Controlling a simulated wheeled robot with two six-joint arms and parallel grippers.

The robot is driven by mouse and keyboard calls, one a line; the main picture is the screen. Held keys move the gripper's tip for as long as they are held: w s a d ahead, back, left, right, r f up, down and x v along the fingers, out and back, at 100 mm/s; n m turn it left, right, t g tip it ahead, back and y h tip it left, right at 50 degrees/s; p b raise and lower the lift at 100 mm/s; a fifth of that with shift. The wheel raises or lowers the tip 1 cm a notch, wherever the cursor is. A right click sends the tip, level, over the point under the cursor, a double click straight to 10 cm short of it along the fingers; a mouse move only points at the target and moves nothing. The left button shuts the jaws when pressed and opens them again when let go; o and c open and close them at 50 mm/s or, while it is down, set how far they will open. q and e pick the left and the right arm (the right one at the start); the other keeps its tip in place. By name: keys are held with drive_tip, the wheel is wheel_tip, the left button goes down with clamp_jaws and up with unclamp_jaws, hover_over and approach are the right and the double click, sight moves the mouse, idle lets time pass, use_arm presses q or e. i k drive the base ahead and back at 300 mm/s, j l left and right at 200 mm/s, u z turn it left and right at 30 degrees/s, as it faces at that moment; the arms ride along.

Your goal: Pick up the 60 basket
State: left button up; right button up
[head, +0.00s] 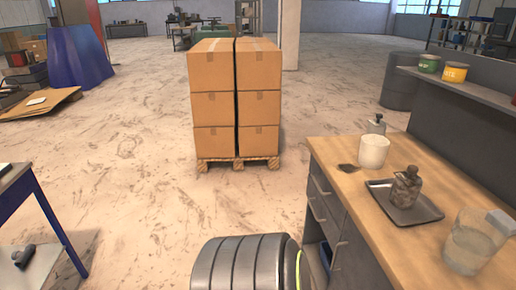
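I see no basket and no label reading 60 in the head view. Neither of my grippers is in view.
A pallet of cardboard boxes (236,95) stands ahead. A wooden-topped workbench (335,158) on the right holds a white cup (373,151), a dark tray (428,211) with a brown bottle (406,187), and a clear jar (468,243). A blue-legged table (38,200) is left.

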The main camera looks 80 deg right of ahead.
sight(407, 186)
drive_tip(key=z, duration=3.9)
